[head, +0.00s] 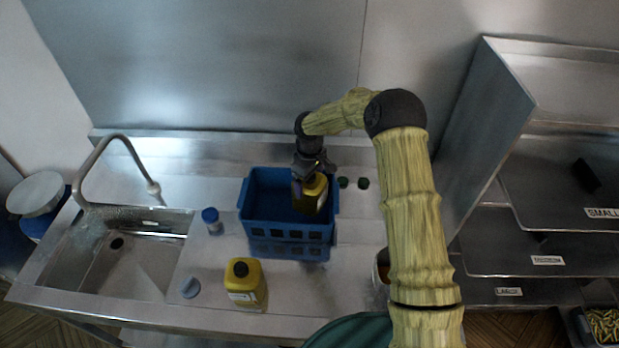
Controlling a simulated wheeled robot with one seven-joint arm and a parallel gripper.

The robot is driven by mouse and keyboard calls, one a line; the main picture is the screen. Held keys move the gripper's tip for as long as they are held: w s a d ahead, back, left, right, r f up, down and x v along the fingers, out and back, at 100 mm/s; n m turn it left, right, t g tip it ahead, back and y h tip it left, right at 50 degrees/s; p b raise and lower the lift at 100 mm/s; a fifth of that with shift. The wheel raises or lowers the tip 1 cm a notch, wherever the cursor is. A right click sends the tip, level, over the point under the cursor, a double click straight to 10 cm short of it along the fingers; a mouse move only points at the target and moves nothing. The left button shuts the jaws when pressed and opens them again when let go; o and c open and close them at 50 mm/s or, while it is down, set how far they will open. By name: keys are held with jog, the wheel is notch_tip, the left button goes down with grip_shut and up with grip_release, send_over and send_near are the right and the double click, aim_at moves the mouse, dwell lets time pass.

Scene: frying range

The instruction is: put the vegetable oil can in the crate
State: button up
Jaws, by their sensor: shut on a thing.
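The blue crate (262,234) stands on the steel counter, to the right of the sink. My gripper (313,177) is over the right part of the crate, pointing down. It is shut on a yellow can (314,196), which is within the crate's outline. I cannot tell whether the can touches the crate's floor. A second yellow can (248,285) with a dark cap and a pale label stands upright on the counter, in front of the crate. The labels are too small to read, so I cannot tell which can is vegetable oil.
A blue-capped jar (212,220) stands between the sink (130,262) and the crate. A grey round lid-like thing (189,287) lies near the front edge. Two small green things (352,183) are right of the crate. Labelled steel shelves (510,245) are at the right.

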jog(key=shift+f, duration=0.2)
jog(key=shift+f+b, duration=0.4)
jog(key=shift+f, duration=0.2)
jog(key=o, duration=1.3)
jog(key=shift+c, duration=0.2)
jog(key=shift+r, duration=0.1)
